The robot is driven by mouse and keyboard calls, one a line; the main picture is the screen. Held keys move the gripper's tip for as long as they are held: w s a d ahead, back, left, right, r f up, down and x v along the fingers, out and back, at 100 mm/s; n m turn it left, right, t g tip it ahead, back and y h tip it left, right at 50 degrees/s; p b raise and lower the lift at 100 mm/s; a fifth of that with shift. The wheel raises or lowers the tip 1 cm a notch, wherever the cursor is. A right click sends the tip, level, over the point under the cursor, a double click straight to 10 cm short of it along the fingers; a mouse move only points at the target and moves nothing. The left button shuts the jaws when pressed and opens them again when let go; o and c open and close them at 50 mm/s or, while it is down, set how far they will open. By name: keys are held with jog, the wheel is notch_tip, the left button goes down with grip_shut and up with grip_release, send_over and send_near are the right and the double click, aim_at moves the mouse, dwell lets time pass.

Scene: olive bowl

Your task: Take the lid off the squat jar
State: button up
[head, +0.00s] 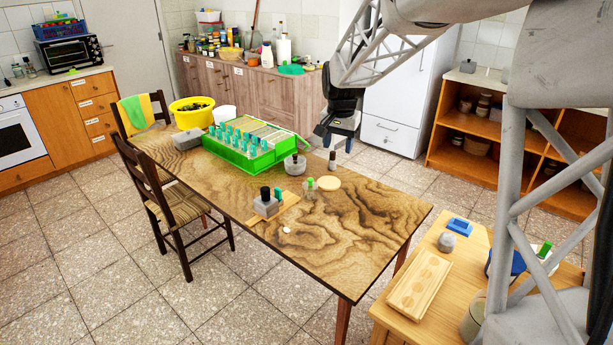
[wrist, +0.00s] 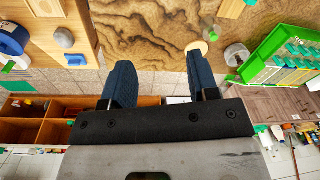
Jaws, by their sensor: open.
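A squat grey jar (head: 294,168) stands on the wooden table just right of the green rack. A small dark knob shows on top, so its lid appears to be on. In the wrist view the jar (wrist: 236,54) is to the right, outside the space between the fingers. My gripper (head: 337,133) hangs above the far edge of the table, up and to the right of the jar, not touching it. In the wrist view its two blue fingers (wrist: 160,62) are spread wide with nothing between them.
The green rack (head: 236,163) holds several teal items. The table's right end is clear.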

jog(key=w+a+f+m, duration=0.2)
jog(key=w+f, duration=0.7)
jog(key=w, duration=0.5)
jog(key=m+g, duration=0.1)
send_over(310, 179)
jog(key=f, duration=0.7)
jog(key=s+f, duration=0.1)
jog(key=f, duration=0.3)
jog(key=shift+d+f, duration=0.25)
jog(key=shift+w+a+f+m, duration=0.1)
jog(key=shift+w+f+m, duration=0.2)
jog(key=shift+w+f, duration=0.2)
jog(key=shift+f, duration=0.1)
jog(key=shift+f, duration=1.2)
jog(key=shift+f, duration=0.1)
jog(key=shift+w+a+f, duration=0.1)
jog(key=shift+f, duration=2.4)
